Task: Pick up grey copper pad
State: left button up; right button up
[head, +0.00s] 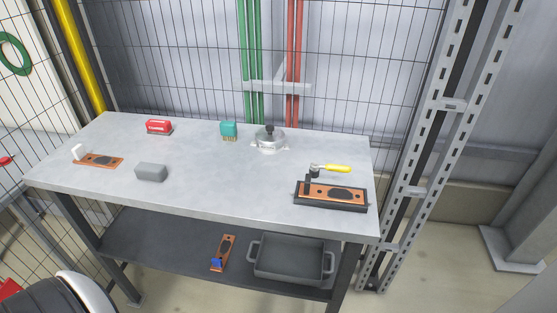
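A plain grey block (151,172), which looks like the grey pad, lies flat on the grey table (220,180), left of the middle and near the front edge. Nothing touches it and its top is clear. Neither of my grippers shows in the head view.
A copper bar with a dark patch (112,163) and a white block (78,152) are left of the pad. A red box (158,127), teal brush (229,131) and metal fixture (269,141) stand behind. A yellow-handled clamp (338,168) holder is right. A grey bin (290,260) sits below.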

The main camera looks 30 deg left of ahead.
aim_at(144, 171)
jog(key=u, duration=1.95)
jog(key=l+z, duration=0.15)
jog(key=z, duration=1.05)
jog(key=u, duration=1.25)
jog(key=i+j+z, duration=0.2)
jog(key=z, duration=0.25)
